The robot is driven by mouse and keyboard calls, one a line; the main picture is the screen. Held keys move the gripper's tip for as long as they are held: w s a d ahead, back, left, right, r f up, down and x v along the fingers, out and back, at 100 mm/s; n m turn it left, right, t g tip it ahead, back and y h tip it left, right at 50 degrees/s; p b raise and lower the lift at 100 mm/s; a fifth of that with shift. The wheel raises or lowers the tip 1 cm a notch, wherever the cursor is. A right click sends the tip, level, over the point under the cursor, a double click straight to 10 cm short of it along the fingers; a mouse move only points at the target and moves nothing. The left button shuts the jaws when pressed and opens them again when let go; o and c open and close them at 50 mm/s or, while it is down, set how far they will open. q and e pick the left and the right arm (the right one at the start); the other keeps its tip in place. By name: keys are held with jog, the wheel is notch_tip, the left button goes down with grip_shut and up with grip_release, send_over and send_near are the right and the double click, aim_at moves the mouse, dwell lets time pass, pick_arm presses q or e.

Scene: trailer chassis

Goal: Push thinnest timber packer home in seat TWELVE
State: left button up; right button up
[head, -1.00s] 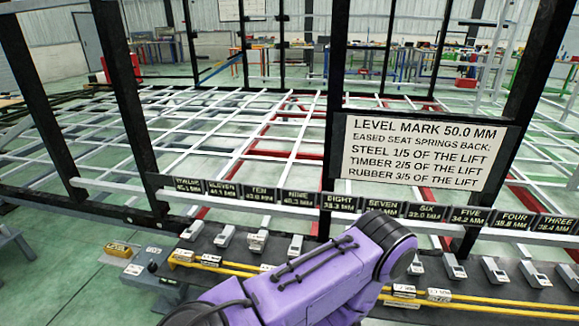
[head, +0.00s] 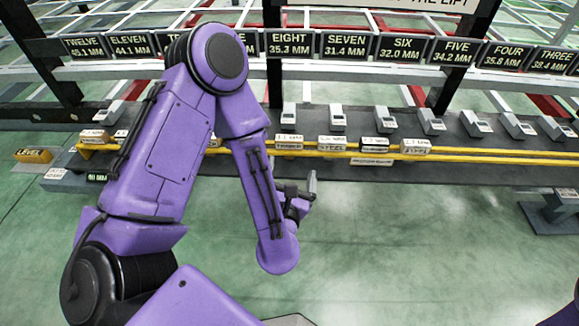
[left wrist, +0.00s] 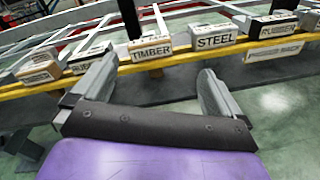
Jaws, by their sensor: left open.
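A packer labelled TIMBER (left wrist: 150,48) rests on the yellow rail; it also shows in the head view (head: 289,142). Beside it are a STEEL packer (left wrist: 214,40) and a RUBBER packer (left wrist: 273,27). Two more packers are farther left, one wood-coloured (left wrist: 40,72). Their thickness print is too small to read. The sign for seat TWELVE (head: 84,46) is at far left, reading 45.1 MM; its seat is not clearly seen. My left gripper (left wrist: 153,88) is open and empty, in front of the rail, apart from the packers. My right gripper is out of view.
Several grey devices (head: 337,116) stand along the dark beam behind the yellow rails (head: 470,153). A yellow LEVEL block (head: 33,155) is at far left. My left arm covers the middle-left signs and part of the rail.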

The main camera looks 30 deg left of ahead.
aim_at(289, 142)
pick_arm(q)
jog(key=w+a+n, duration=0.1)
jog(key=w+a, duration=0.1)
jog(key=w+a+n+y+p, duration=0.1)
jog(key=w+a+n, duration=0.1)
jog(key=w, duration=0.1)
jog(key=w+a+n, duration=0.2)
jog(key=w, duration=0.1)
jog(key=shift+a+f+y+p, duration=0.1)
jog(key=shift+f+y+p, duration=0.1)
jog(key=shift+y+p, duration=0.15)
jog(key=shift+w+a, duration=0.1)
jog(key=shift+w, duration=0.3)
jog(key=c, duration=0.9)
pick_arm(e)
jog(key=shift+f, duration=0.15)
